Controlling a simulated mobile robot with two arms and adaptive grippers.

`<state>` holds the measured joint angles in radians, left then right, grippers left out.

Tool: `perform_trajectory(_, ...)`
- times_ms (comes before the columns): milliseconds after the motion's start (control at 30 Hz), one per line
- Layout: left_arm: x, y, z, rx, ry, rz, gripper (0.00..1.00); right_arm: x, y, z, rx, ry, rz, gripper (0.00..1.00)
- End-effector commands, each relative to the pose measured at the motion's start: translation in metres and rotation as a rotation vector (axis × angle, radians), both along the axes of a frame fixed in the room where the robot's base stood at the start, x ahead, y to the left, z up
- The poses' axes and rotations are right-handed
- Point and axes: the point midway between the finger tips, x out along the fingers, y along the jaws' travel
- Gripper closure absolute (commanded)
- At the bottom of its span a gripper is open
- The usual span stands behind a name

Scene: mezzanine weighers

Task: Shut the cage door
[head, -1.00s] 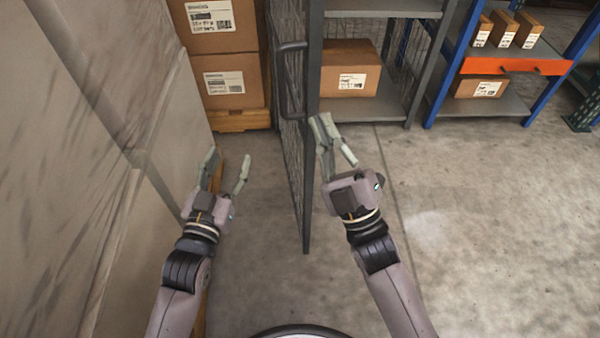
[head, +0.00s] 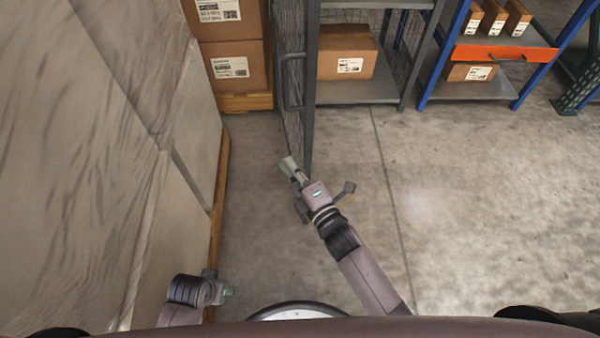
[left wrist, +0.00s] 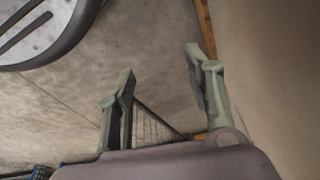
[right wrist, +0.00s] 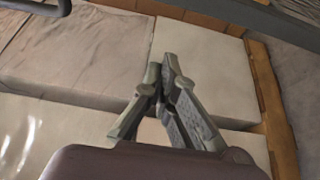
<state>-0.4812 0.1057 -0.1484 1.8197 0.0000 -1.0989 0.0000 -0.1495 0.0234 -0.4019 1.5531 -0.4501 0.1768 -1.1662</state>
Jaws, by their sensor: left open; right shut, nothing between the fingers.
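The cage door (head: 291,130) is a grey mesh panel in a dark frame, standing open and seen nearly edge-on in the middle of the head view. Its bar handle (head: 287,92) is on the left face. My right gripper (head: 289,165) is shut and empty, its fingertips at the door's lower near end in the head view; I cannot tell whether they touch it. The shut fingers also show in the right wrist view (right wrist: 168,62). My left gripper (head: 229,291) is low at the left, apart from the door; its open, empty fingers show in the left wrist view (left wrist: 160,65).
Wrapped pallet goods (head: 120,120) form a wall at the left. A grey shelf (head: 375,90) with a carton (head: 346,52) and a blue rack (head: 440,60) stand at the back right. The floor (head: 480,210) at the right is clear.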

Motion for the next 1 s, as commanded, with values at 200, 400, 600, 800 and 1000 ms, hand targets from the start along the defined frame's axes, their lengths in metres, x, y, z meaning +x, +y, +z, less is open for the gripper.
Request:
perform_trajectory(200,0.006,0.0,0.024,-0.002,-0.017,0.002,0.53,0.043,0.022,0.0,0.004,-0.003,0.0,1.0)
perform_trajectory(400,0.005,0.0,0.022,-0.001,-0.012,0.002,0.53,0.048,-0.005,0.0,-0.002,-0.001,0.0,1.0)
perform_trajectory(600,0.005,0.0,0.02,0.0,-0.012,0.001,0.53,0.05,-0.016,0.001,0.003,-0.001,0.0,1.0)
perform_trajectory(800,0.005,-0.001,0.019,-0.001,-0.013,0.001,0.53,0.05,-0.017,0.001,0.003,-0.002,0.0,1.0)
perform_trajectory(1000,0.005,-0.001,0.019,-0.002,-0.013,0.001,0.53,0.05,-0.019,0.001,0.002,-0.001,0.001,1.0)
